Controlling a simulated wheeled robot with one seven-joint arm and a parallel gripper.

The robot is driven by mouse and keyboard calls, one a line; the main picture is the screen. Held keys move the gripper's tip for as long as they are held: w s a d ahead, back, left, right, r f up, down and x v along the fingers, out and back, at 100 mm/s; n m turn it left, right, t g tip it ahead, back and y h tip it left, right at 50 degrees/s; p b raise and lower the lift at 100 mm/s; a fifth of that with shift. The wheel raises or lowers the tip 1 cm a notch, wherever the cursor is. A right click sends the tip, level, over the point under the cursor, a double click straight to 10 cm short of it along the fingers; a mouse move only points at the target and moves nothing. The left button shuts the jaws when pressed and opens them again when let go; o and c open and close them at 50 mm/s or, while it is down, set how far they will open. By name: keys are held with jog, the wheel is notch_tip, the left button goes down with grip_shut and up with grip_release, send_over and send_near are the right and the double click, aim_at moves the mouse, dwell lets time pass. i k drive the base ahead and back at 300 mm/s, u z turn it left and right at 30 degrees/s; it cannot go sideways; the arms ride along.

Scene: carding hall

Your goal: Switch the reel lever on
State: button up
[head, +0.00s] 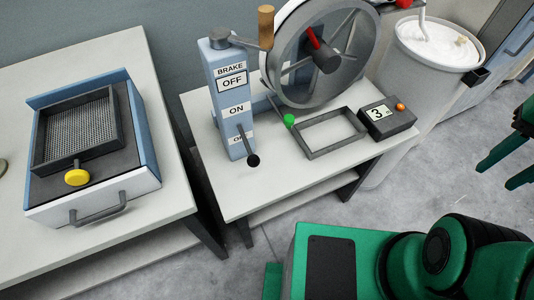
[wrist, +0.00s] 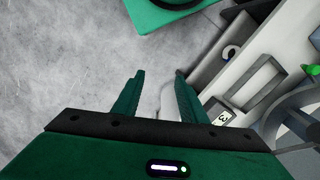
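The reel lever (head: 246,146) is a thin dark lever with a black ball knob, low on the front of a blue-grey post (head: 219,90). It points down and slightly right. The post carries a BRAKE label, a framed OFF plate, an ON plate and a lower label partly hidden by the lever. The spoked reel wheel (head: 281,90) stands behind it. My gripper (head: 493,177) is at the right edge of the head view, far from the lever. In the wrist view my gripper (wrist: 160,75) is open and empty above the floor.
A counter box (head: 388,120) reading 3 and an empty rectangular frame (head: 307,149) sit on the table, right of the post. A green knob (head: 289,120) is nearby. A sieve box (head: 140,188) occupies the left table.

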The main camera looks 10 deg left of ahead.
aim_at(253, 161)
jog(key=u, duration=0.9)
jog(key=k, duration=0.3)
jog(key=z, duration=0.35)
